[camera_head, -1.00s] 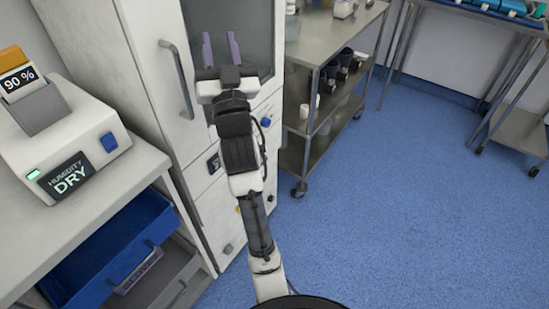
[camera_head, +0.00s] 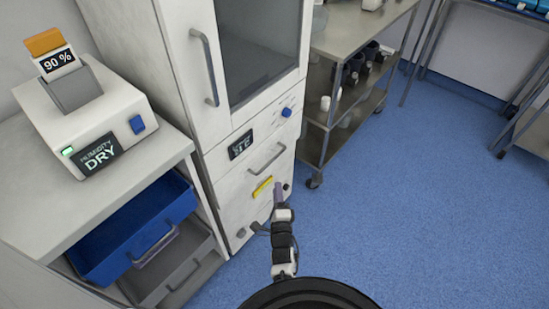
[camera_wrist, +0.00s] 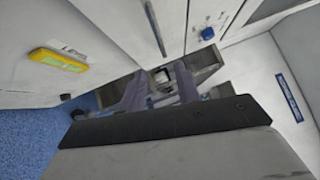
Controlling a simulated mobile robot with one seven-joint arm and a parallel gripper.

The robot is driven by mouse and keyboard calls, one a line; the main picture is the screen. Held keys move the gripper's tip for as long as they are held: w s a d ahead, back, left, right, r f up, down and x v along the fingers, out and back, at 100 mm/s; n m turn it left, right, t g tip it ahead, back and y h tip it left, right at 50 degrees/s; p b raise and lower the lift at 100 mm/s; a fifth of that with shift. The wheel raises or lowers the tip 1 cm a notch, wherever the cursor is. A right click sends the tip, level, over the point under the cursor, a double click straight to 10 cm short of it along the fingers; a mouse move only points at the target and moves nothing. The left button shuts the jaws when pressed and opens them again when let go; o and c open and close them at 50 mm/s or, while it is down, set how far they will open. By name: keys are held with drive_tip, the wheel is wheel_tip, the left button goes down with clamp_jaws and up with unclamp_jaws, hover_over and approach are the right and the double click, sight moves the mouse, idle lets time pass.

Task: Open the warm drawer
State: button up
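The white cabinet's drawer front (camera_head: 235,185) has a horizontal metal bar handle (camera_head: 267,158) and a yellow label (camera_head: 262,188) below it. The drawer looks shut. I cannot read the label or tell a separate lower front. My gripper (camera_head: 279,192) is low in front of the cabinet's right side, right of the label and below the handle. In the wrist view its purple fingers (camera_wrist: 160,88) are apart with nothing between them. There the handle (camera_wrist: 155,28) lies beyond the fingertips, and the yellow label (camera_wrist: 58,60) is at the left.
A glass-fronted door (camera_head: 258,45) and a panel with a blue knob (camera_head: 287,112) are above the drawer. An open blue drawer (camera_head: 135,232) sits under the left counter, which bears a humidity device (camera_head: 95,115). A metal cart (camera_head: 330,150) stands right.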

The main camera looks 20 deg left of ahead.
sight(274, 158)
drive_tip(key=shift+b+x, duration=3.65)
drive_tip(key=shift+x, duration=3.05)
drive_tip(key=shift+c, duration=0.2)
clamp_jaws()
